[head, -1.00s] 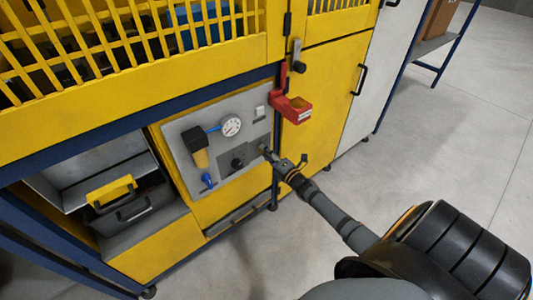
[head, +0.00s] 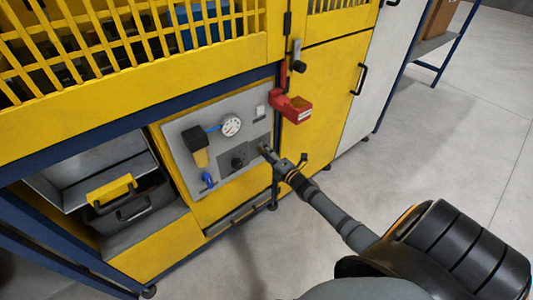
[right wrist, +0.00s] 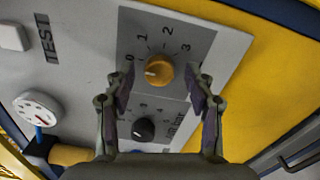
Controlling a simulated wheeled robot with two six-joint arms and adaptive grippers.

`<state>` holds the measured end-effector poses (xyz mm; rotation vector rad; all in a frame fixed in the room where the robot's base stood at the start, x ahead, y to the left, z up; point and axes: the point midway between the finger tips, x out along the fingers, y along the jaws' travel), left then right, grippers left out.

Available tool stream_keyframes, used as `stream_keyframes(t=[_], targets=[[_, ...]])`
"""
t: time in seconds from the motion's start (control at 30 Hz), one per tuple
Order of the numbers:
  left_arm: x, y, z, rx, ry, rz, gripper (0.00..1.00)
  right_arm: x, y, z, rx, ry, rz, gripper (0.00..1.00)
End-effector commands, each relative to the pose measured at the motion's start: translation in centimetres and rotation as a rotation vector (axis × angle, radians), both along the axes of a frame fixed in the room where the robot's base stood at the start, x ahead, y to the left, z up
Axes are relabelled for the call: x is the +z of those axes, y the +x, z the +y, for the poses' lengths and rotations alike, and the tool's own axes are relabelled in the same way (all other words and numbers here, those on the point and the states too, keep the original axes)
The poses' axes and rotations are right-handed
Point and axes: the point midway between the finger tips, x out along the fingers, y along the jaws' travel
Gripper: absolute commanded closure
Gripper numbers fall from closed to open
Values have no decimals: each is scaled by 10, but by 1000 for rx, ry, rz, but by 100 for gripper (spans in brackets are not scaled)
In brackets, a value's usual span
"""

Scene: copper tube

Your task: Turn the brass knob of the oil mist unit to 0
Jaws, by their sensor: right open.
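The brass knob (right wrist: 159,70) sits on a grey scale plate marked 0 to 3 in the right wrist view. Its white mark points left, a little below the 0; the exact setting is hard to tell. My right gripper (right wrist: 165,84) is open, with one finger on each side of the knob and visible gaps to it. In the head view my right gripper (head: 268,154) is at the right part of the grey panel (head: 232,186) and the brass knob cannot be made out. My left gripper is not in view.
A black knob (right wrist: 144,130) with its own scale sits below the brass one, between my fingers' bases. A round gauge (head: 231,126), a blue valve handle (head: 208,179) and a red holder (head: 291,107) are nearby. The floor at right is clear.

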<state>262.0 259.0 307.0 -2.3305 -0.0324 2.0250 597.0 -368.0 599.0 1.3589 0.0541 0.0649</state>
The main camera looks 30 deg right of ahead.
Motion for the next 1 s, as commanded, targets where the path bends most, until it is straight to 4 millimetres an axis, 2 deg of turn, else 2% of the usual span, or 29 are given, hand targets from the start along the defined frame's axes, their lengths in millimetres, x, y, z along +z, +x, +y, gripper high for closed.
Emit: stream_keyframes(t=[0.13, 0.23, 0.5, 0.7, 1.0], targets=[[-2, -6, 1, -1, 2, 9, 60, 0, -2, 0, 0, -1, 0, 46], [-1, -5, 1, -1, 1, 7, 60, -1, -15, -2, 2, -2, 2, 46], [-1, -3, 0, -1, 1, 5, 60, -1, -79, -6, 3, 0, 6, 46], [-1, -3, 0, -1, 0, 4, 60, -1, -112, -8, 3, 0, 3, 46], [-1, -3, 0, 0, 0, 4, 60, 0, -120, -9, 0, -1, 0, 46]])
